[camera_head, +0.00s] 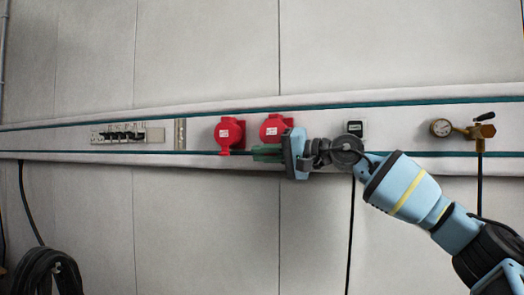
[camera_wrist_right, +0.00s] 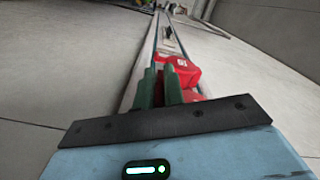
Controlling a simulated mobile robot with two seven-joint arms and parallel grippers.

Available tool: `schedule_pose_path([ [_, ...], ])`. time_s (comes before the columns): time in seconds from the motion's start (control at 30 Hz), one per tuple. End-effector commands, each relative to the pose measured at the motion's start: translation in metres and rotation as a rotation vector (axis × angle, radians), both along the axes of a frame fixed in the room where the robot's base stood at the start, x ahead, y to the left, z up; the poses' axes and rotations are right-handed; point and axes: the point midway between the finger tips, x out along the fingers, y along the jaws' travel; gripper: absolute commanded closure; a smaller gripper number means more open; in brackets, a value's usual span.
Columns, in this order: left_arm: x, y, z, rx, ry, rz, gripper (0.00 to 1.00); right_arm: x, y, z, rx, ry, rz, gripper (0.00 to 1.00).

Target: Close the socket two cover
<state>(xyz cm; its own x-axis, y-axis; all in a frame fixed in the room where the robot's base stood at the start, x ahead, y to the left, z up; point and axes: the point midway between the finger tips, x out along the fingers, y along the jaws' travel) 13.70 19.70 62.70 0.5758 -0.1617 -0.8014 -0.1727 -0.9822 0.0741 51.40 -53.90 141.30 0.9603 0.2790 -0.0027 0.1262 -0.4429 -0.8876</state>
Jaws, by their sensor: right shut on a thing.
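Two red sockets with round fronts and white labels sit side by side on the wall rail. The left socket (camera_head: 229,132) has a small red tab at its bottom. The right socket (camera_head: 275,128) is directly above my right gripper (camera_head: 267,152). The green fingers of my right gripper (camera_wrist_right: 159,87) are closed at the lower edge of the right socket, on its cover; the grip point itself is hidden. In the right wrist view, a labelled red socket (camera_wrist_right: 184,72) shows just beyond the fingers. I cannot tell how far the cover stands open. My left gripper is out of view.
A row of outlets with black plugs (camera_head: 122,134) is on the rail at left. Black cables hang below; a coiled hose (camera_head: 50,272) is at lower left. The wall below the sockets is bare.

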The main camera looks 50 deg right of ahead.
Motion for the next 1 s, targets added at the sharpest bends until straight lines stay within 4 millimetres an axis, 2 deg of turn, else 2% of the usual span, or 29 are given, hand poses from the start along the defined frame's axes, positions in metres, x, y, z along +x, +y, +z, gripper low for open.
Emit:
schedule_pose_path([
  [0.23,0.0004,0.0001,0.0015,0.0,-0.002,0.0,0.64,0.0013,-0.0084,0.001,0.007,-0.006,-0.005,1.0],
  [0.73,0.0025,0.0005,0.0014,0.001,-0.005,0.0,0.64,0.0013,-0.0094,0.0021,0.008,-0.009,-0.005,1.0],
  [0.77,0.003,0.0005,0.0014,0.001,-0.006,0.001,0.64,0.0013,-0.0094,0.0022,0.008,-0.009,-0.005,0.85],
  [0.87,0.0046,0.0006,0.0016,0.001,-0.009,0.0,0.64,0.0014,-0.0089,0.0016,0.006,-0.007,-0.003,0.72],
  [0.9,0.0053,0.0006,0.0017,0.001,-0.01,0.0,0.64,0.0014,-0.0087,0.0013,0.006,-0.006,-0.004,0.69],
  [1.0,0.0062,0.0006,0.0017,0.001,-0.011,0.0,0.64,0.0016,-0.0083,0.0007,0.005,-0.005,-0.003,0.69],
])
